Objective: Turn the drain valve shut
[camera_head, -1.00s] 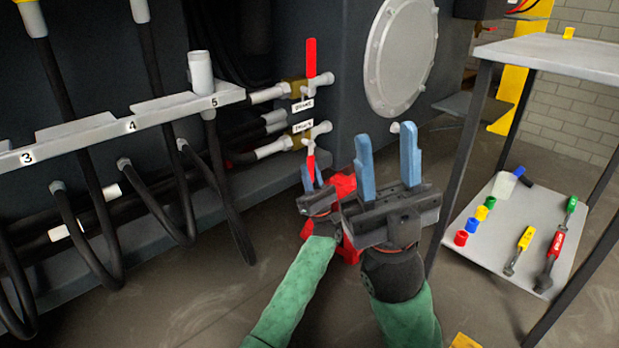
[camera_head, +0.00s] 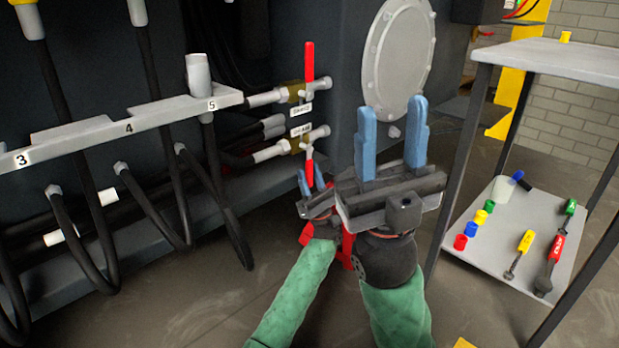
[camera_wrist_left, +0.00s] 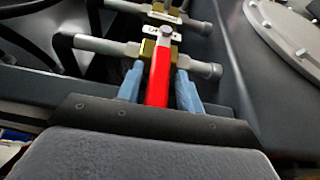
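Two brass-bodied valves sit one above the other on grey pipes. The lower valve (camera_head: 297,145) has a red handle (camera_head: 309,168) hanging down; the upper valve's red handle (camera_head: 309,62) points up. The white tags between them are too small to read surely. My left gripper (camera_head: 311,182) is at the lower handle. In the left wrist view, the red handle (camera_wrist_left: 159,80) lies between the two blue fingers of my left gripper (camera_wrist_left: 159,92), with narrow gaps on both sides. My right gripper (camera_head: 392,140) is open and empty, fingers up, right of the valves.
A numbered grey rack (camera_head: 165,110) with hanging black hoses stands left. A round bolted cover (camera_head: 400,57) is on the chassis behind my right gripper. A shelf cart (camera_head: 515,235) with tools and coloured caps stands right. A red object (camera_head: 347,245) is partly hidden behind my arms.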

